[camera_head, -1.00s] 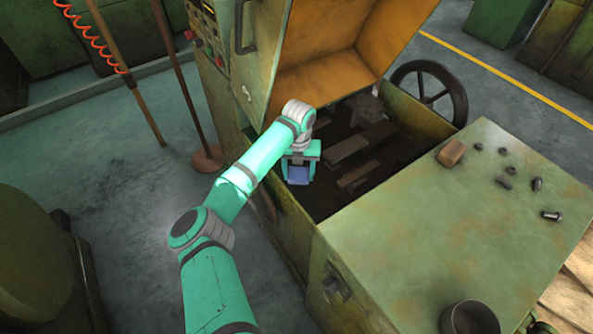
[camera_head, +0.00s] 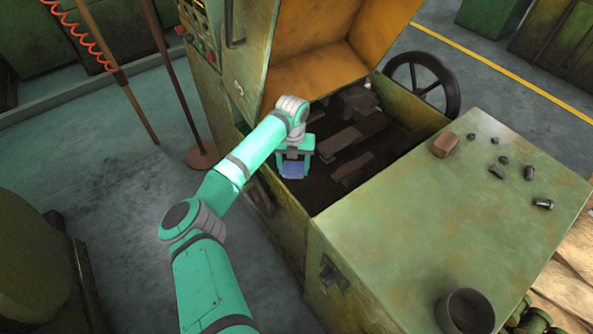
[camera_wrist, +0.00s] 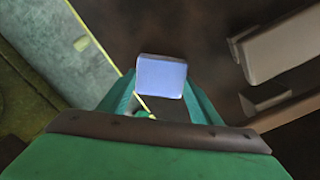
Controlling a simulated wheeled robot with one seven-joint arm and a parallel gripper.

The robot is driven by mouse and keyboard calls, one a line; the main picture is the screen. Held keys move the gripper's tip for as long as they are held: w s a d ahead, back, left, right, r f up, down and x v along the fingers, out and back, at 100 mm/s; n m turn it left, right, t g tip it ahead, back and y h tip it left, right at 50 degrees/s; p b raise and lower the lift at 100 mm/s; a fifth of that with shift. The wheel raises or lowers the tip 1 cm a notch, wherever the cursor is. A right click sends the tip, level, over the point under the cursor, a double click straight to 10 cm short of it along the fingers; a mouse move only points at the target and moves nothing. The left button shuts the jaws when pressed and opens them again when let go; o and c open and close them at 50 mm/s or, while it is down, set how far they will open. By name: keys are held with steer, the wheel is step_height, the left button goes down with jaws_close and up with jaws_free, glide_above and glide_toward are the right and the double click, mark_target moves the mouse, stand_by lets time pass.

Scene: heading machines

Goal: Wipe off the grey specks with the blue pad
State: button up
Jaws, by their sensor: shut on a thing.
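The blue pad (camera_head: 292,169) is in my gripper (camera_head: 294,160), held over the open, dark inside of the green machine near its left wall. In the wrist view the pad (camera_wrist: 162,76) sits between the two fingers of my gripper (camera_wrist: 160,98), which is shut on it. Whether the pad touches a surface below cannot be told. I cannot make out any grey specks in either view; the inside of the machine is dark and my arm hides part of it.
Metal bars (camera_head: 352,137) lie inside the machine to the right of my gripper. The lid (camera_head: 318,75) stands open behind. The green top (camera_head: 440,215) at right bears a brown block (camera_head: 446,145), several bolts and nuts, and a dark cup (camera_head: 467,312). A handwheel (camera_head: 422,84) is at the back.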

mark_target(291, 166)
steer(key=shift+w+a+f, duration=0.35)
steer(key=shift+w+a, duration=0.15)
steer(key=shift+a, duration=0.05)
steer(key=shift+r, duration=0.45)
steer(key=shift+d+r, duration=0.1)
steer(key=shift+r, duration=2.6)
steer(key=shift+r, duration=0.1)
steer(key=shift+w+r, duration=0.1)
steer(key=shift+r, duration=1.3)
steer(key=shift+d+r, duration=0.1)
